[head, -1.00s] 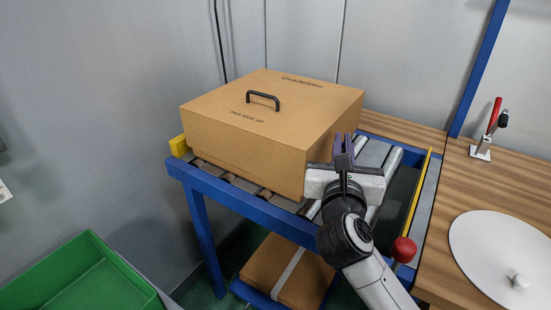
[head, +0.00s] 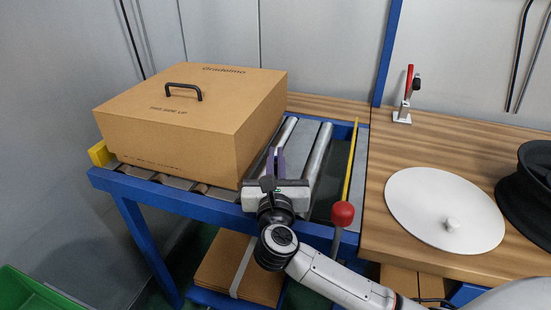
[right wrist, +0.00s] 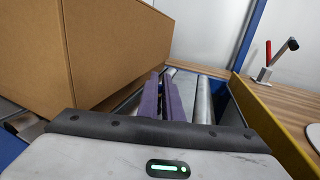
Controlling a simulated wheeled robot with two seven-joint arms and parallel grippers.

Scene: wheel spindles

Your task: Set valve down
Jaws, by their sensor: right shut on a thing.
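No valve can be made out in either view. My right gripper (head: 275,162) is above the roller conveyor (head: 316,160), close beside the right side of a large cardboard box (head: 190,125). Its purple fingers show in the right wrist view (right wrist: 166,98), close together and pointing away over the rollers. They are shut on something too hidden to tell. Whether the fingers touch the box cannot be told. My left gripper is not in view.
A wooden table (head: 400,160) adjoins the conveyor on the right, with a white disc (head: 440,205), a red-handled clamp (head: 404,100) and a black spool-like part (head: 530,190). A red knob (head: 342,213) stands at the conveyor's front right. A green bin (head: 25,290) is lower left.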

